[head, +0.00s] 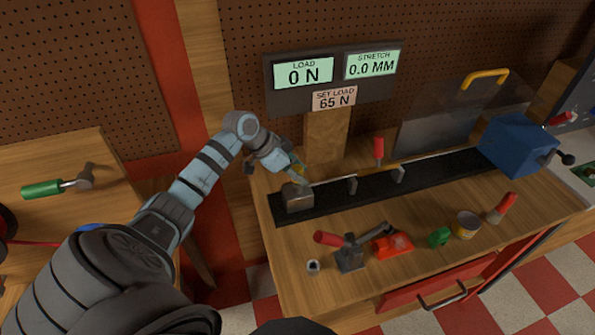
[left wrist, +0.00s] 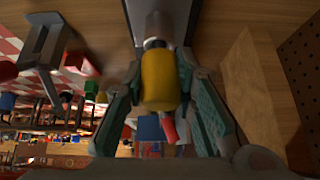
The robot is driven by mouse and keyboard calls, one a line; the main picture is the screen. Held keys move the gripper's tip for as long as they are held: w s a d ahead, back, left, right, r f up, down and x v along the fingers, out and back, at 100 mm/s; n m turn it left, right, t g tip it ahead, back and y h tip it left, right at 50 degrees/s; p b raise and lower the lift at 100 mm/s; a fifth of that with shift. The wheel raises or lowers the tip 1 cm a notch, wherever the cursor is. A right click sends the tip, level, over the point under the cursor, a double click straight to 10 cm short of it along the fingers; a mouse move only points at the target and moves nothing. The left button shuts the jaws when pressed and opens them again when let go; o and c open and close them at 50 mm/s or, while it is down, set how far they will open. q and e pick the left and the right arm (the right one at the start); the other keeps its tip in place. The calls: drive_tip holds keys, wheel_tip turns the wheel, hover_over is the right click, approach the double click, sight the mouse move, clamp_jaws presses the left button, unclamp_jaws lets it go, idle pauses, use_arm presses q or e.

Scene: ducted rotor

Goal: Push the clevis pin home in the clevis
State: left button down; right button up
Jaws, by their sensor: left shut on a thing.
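The clevis appears as a grey metal block (head: 297,197) at the left end of the black rail. My left gripper (head: 299,174) is just above and behind it. In the left wrist view its two fingers are closed around a yellow cylinder (left wrist: 160,82), which looks like the clevis pin's grip. A short metal shank (left wrist: 155,43) shows between the yellow grip and the grey metal part (left wrist: 159,22) beyond it. How deep the pin sits in the clevis cannot be told. My right gripper is not in view.
A thin rod with a yellow sleeve (head: 380,168) runs along the black rail (head: 320,207) to a blue block (head: 517,144). A display panel (head: 334,74) reads load 0 N and stretch 0.0 mm. A red-handled clamp (head: 349,256) and several small items occupy the bench front.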

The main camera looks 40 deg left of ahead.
use_arm(q)
drive_tip(key=shift+f, duration=0.5)
drive_tip(key=c, duration=1.2)
unclamp_jaws()
drive_tip(key=shift+c, duration=0.2)
drive_tip(key=v, duration=1.2)
drive_tip(key=shift+f, duration=0.1)
